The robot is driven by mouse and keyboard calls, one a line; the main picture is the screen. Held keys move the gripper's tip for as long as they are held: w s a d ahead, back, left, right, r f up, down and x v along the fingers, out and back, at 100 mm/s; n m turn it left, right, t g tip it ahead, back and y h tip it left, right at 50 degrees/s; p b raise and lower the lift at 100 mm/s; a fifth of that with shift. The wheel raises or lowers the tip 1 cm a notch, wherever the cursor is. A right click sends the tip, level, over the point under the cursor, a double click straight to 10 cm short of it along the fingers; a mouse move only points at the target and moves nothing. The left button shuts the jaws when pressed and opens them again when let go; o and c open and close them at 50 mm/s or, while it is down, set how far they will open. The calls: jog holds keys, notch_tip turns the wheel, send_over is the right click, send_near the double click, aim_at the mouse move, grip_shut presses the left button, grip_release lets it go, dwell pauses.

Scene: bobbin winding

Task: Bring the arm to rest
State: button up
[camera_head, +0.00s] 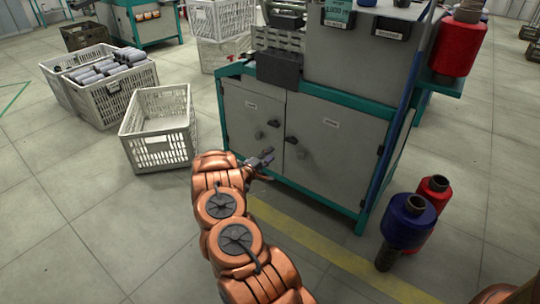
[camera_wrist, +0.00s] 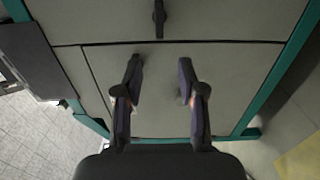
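My arm reaches forward from the bottom of the head view, and my gripper (camera_head: 268,157) is in front of the grey cabinet (camera_head: 340,150) with a teal frame. In the wrist view my gripper (camera_wrist: 160,75) has its two dark fingers well apart, with nothing between them. Behind the fingers are the cabinet's grey door panels (camera_wrist: 230,75). A dark door handle (camera_wrist: 159,18) shows above the fingertips. I cannot tell whether a finger touches the cabinet.
An empty white crate (camera_head: 160,128) stands left of my arm, and another crate (camera_head: 105,100) holds grey bobbins. A blue spool (camera_head: 408,222) and a red spool (camera_head: 436,190) stand on the floor at right. Floor is clear at lower left.

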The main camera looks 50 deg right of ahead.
dwell(0.4)
